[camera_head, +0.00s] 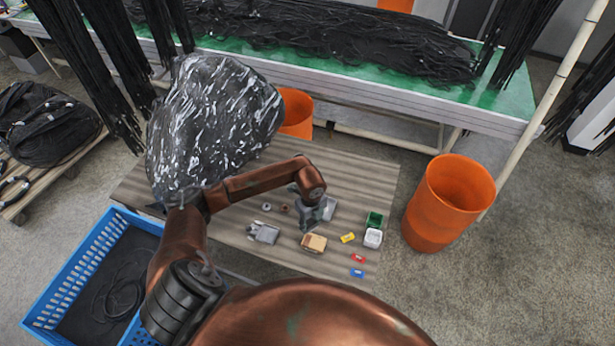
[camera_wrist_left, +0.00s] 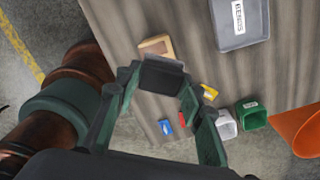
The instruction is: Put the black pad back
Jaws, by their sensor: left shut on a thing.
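My left gripper (camera_head: 312,222) is above the wooden table, beside a tan box in the head view. In the left wrist view my gripper (camera_wrist_left: 160,88) is shut on a dark block, the black pad (camera_wrist_left: 162,74), which sits between the fingertips. The tan box (camera_wrist_left: 152,46) shows just behind the pad and also in the head view (camera_head: 314,243). I cannot tell how high the pad is above the table. The pad is not clear in the head view, where the gripper hides it. My right gripper is not in view.
A grey labelled tray (camera_wrist_left: 242,38), a green box (camera_head: 375,219), a white box (camera_head: 373,239) and small yellow (camera_head: 348,238), red (camera_head: 358,258) and blue (camera_head: 357,273) pieces lie nearby. A large wrapped bundle (camera_head: 215,120) stands at left. An orange bin (camera_head: 435,220) stands right.

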